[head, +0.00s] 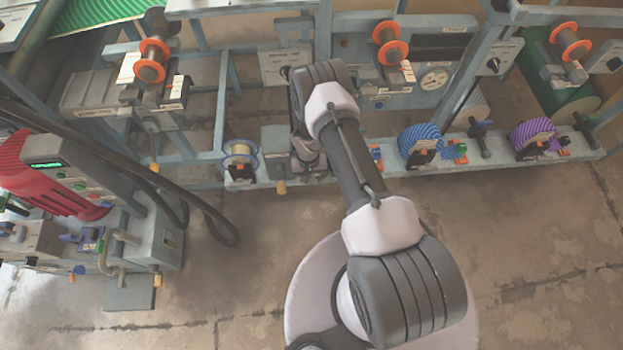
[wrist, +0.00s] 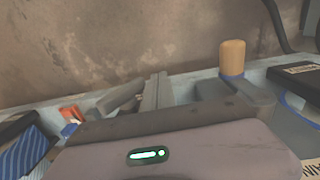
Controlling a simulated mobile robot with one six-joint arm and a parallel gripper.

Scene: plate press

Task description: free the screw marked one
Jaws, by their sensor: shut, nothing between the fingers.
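I cannot tell which part is the screw marked one; no mark reading one is legible in either view. My gripper shows in the wrist view (wrist: 156,88) as grey fingers beyond its dark body, shut and empty. To its right in that view stands a tan knob (wrist: 233,58) with a blue ring at its base, on a grey part. The fingers appear apart from this knob. In the head view my arm reaches to the press's lower rail and largely hides the gripper and what lies beneath it. A tan handle (head: 281,187) shows left of the arm there.
A wire spool (head: 240,157) sits on the rail left of my arm. Blue (head: 420,138) and purple (head: 533,135) striped rolls sit to the right. A red machine (head: 45,180) with black cables stands at the left. The floor in front is mostly clear.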

